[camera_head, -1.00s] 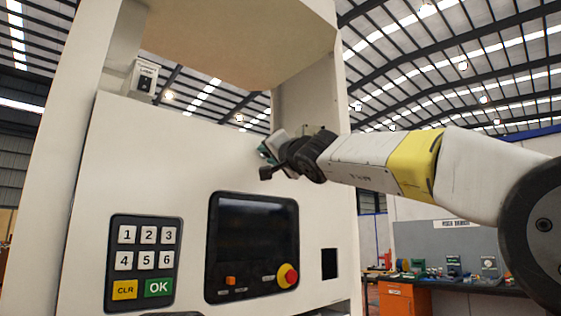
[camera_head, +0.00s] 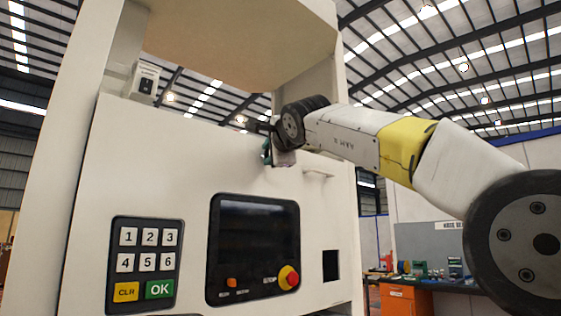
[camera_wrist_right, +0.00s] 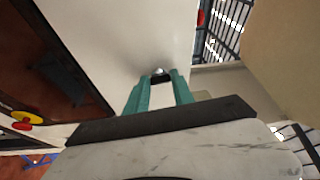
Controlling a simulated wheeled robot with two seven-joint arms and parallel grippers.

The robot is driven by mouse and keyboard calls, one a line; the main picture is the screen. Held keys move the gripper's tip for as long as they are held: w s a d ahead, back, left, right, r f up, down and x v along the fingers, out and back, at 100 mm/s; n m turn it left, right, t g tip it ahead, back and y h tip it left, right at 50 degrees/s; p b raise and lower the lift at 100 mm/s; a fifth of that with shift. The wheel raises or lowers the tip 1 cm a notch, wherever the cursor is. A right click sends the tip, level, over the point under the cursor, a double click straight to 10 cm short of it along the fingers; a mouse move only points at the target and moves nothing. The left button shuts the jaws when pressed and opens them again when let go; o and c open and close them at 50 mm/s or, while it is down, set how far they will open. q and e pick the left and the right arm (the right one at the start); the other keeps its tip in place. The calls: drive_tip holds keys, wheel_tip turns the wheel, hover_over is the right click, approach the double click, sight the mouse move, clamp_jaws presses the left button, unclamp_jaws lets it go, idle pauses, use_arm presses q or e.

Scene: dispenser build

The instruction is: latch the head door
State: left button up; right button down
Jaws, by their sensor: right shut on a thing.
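The head door appears to be the large white front panel (camera_head: 150,190) of the machine; its edges look flush, but I cannot tell if it is latched. My right gripper (camera_head: 267,153) is at the panel's upper right, with teal fingers pointing down along its face. In the right wrist view the two teal fingers (camera_wrist_right: 158,84) are close together on a small dark piece with a silver tip (camera_wrist_right: 160,75), against the white surface. Most of that piece is hidden by the fingers. My left gripper is not in view.
A keypad (camera_head: 143,262), a dark screen unit (camera_head: 252,225) with a red knob (camera_head: 289,276) and a square opening (camera_head: 330,265) sit low on the panel. A pale ledge (camera_head: 318,172) shows right of my gripper. The machine's top overhang (camera_head: 235,40) is above.

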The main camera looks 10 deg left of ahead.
drive_tip(key=shift+m, duration=0.6)
drive_tip(key=c, duration=1.1)
unclamp_jaws()
drive_tip(key=shift+d, duration=0.1)
drive_tip(key=shift+g, duration=0.3)
drive_tip(key=v, duration=0.7)
drive_tip(key=shift+s+r, duration=0.1)
drive_tip(key=shift+s, duration=0.25)
drive_tip(key=shift+d, duration=0.15)
